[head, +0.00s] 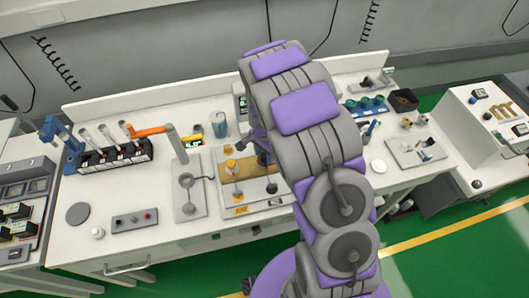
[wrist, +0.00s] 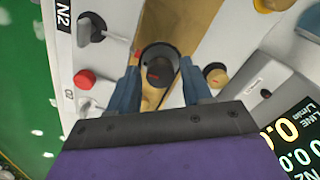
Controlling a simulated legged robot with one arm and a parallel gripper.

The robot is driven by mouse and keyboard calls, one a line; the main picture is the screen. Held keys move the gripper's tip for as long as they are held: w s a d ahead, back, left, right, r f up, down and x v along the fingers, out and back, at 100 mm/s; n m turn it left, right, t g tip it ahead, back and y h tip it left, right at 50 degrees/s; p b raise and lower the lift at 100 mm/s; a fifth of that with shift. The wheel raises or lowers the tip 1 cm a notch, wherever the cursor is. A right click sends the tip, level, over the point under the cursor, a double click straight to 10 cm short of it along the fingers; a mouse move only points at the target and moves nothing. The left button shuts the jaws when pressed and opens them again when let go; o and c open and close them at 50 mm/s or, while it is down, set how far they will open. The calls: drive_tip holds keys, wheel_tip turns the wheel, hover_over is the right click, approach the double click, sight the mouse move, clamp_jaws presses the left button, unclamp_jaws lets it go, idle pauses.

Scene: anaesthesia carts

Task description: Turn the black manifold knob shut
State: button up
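In the wrist view a round black knob (wrist: 158,70) with a small red mark sits on the brass manifold (wrist: 186,22). My gripper (wrist: 160,66) has its two blue fingers apart, one on each side of this knob. I cannot tell whether either finger touches it.
A display box (wrist: 290,135) is close at lower right. In the head view a bottle rack (head: 114,158) and a control box (head: 134,221) are left on the bench.

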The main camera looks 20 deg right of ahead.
sight(264, 155)
drive_tip(key=shift+o, duration=0.6)
drive_tip(key=shift+w+r, duration=0.1)
drive_tip(key=shift+r, duration=0.2)
wheel_tip(264, 155, up, 17)
drive_tip(key=p, duration=0.1)
drive_tip(key=shift+p, duration=0.35)
drive_tip(key=shift+f, duration=0.1)
